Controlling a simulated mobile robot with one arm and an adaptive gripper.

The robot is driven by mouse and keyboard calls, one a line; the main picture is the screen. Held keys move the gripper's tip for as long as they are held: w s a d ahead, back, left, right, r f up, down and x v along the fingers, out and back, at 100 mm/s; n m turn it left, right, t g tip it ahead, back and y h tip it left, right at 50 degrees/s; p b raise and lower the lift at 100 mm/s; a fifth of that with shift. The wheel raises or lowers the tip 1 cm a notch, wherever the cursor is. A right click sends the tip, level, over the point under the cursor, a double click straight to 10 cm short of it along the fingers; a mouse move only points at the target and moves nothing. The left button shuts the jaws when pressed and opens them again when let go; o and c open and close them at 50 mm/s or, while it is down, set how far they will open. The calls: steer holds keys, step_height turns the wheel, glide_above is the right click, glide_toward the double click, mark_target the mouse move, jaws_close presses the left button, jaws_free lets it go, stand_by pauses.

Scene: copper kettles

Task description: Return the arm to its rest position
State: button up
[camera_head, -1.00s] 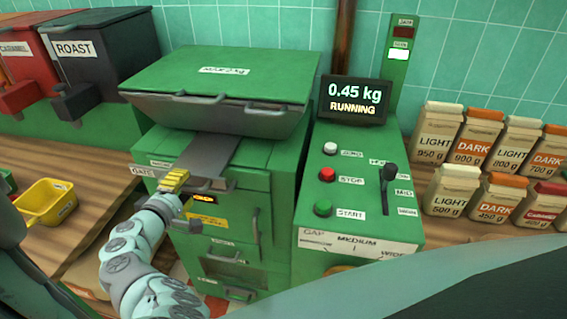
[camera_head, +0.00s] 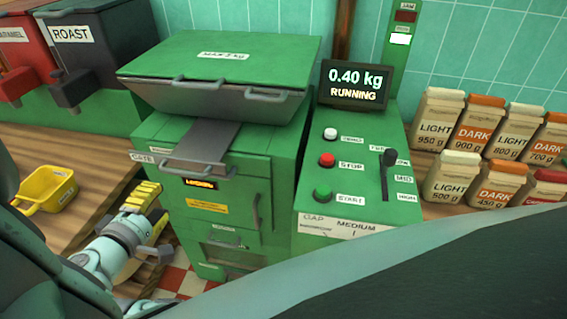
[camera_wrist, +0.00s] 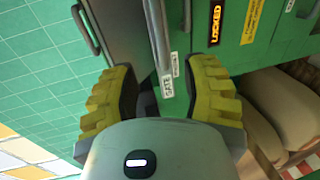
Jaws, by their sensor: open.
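My gripper (camera_head: 146,197) has yellow ridged fingers on a pale arm. In the head view it is left of the green machine's front, low, apart from the gate plate. In the wrist view the two yellow fingers (camera_wrist: 160,100) stand apart with nothing held between them. Beyond them are the grey gate plate (camera_wrist: 157,40) with its "GATE" label and the orange "LOCKED" sign (camera_wrist: 216,24). The gate plate (camera_head: 203,143) also shows in the head view, sticking out of the green machine (camera_head: 245,180).
The display (camera_head: 355,82) reads 0.40 kg, RUNNING. A yellow scoop (camera_head: 46,188) lies on the wooden counter (camera_head: 95,165) left of my gripper. Red and black bins stand behind. Several labelled bags (camera_head: 480,125) stand at right. Red and white floor shows below the gripper.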

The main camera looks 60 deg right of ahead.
steer(key=shift+s+a+r, duration=0.1)
steer(key=shift+s+a, duration=0.05)
steer(key=shift+a, duration=0.25)
